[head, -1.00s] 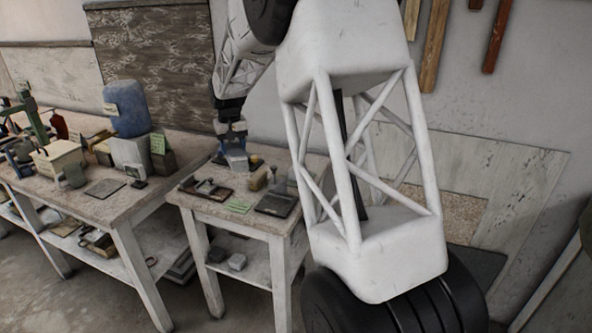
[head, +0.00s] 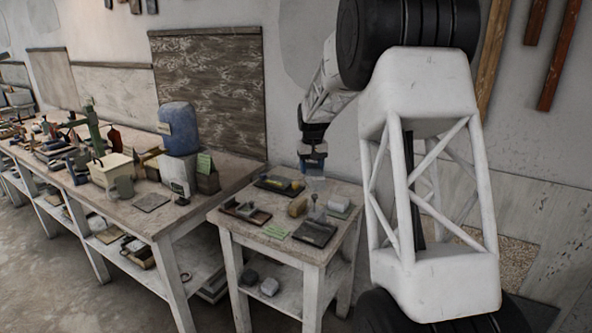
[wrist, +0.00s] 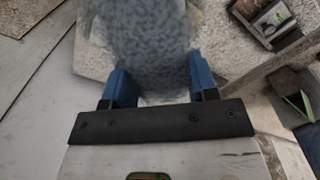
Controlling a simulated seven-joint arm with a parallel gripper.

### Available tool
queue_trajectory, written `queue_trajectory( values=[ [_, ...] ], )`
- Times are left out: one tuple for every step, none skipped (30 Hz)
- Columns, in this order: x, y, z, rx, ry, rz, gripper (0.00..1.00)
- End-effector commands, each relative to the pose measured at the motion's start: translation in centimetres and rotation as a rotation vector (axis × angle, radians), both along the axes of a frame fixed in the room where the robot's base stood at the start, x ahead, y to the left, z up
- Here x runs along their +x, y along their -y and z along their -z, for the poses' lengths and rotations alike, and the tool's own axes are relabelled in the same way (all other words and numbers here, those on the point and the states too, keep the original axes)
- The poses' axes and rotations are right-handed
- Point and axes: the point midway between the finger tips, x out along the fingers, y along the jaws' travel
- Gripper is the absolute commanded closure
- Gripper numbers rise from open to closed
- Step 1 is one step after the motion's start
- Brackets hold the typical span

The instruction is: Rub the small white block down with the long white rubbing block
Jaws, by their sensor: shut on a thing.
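My gripper (head: 313,163) is above the back of the small table, pointing down. In the head view the pale lower part of this block (head: 315,177) shows below the fingers, above the tabletop. The small white block (head: 339,204) lies on the table's back right corner, to the right of and below the gripper. The two look apart.
A longer, crowded bench (head: 196,219) stands to the left.

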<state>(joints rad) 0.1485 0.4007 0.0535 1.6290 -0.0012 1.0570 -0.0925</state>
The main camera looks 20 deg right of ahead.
Motion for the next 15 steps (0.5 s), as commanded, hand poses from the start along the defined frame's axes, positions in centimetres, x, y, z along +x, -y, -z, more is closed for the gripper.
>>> queue_trajectory(
  values=[
    [0.2,1.3,0.2,0.0,0.0,0.005,0.78],
    [0.3,2.0,0.3,0.0,0.0,0.006,0.78],
    [0.5,2.9,0.5,0.0,0.0,0.006,0.78],
    [0.6,3.6,0.7,0.0,0.001,0.006,0.78],
    [0.7,4.3,1.0,0.0,0.0,0.004,0.78],
    [0.9,5.3,1.4,0.0,0.0,0.001,0.78],
    [1.0,5.9,1.8,0.0,-0.001,-0.003,0.78],
    [1.1,6.6,2.2,0.0,-0.001,-0.008,0.78],
    [1.3,7.5,2.6,-0.001,0.0,-0.012,0.78],
    [1.4,8.1,3.0,-0.001,0.0,-0.017,0.78],
    [1.5,8.7,3.3,-0.001,0.0,-0.022,0.78],
    [1.7,9.4,3.8,-0.001,0.0,-0.027,0.78],
    [1.7,10.0,4.0,-0.001,0.001,-0.031,0.78],
    [1.8,10.5,4.3,-0.001,0.001,-0.034,0.78],
    [1.9,11.1,4.6,-0.001,0.001,-0.038,0.78]
  ],
)
